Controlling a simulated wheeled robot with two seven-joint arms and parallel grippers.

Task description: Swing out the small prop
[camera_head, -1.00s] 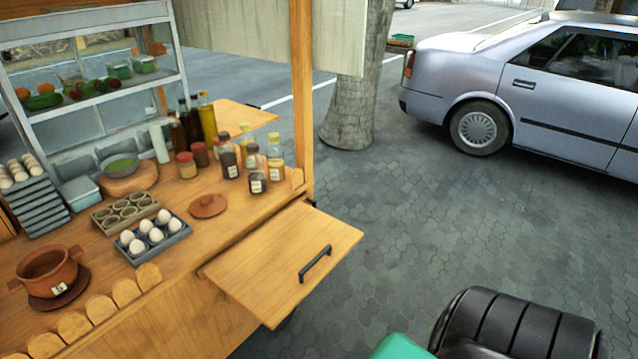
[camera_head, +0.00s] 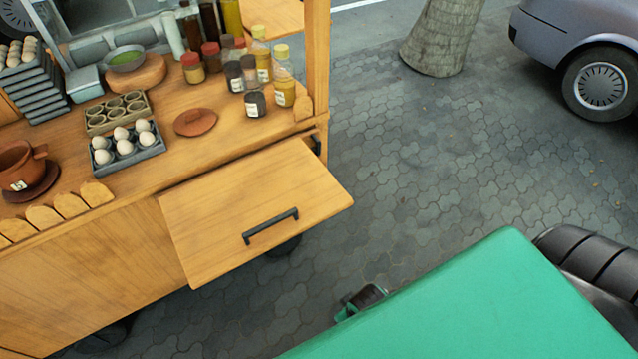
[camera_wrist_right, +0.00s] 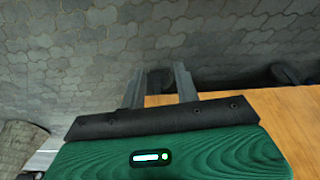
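A wooden flap (camera_head: 255,205) with a black bar handle (camera_head: 270,227) sticks out from the right end of the wooden food cart. I cannot pick out the small prop for certain; the flap hides what lies beneath it. A small dark fitting (camera_head: 317,143) shows at the flap's far corner, by the post. My right gripper (camera_wrist_right: 159,86) is open in the right wrist view, its two fingers apart with dark shapes behind them. A wooden surface (camera_wrist_right: 275,105) lies to their right. In the head view my green right arm is at the lower right. My left gripper is out of view.
The cart top holds an egg tray (camera_head: 127,147), a clay lid (camera_head: 195,122), a clay pot (camera_head: 20,165) and several bottles. A tree trunk (camera_head: 443,35) and a parked car (camera_head: 570,40) stand beyond. The paving right of the flap is clear.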

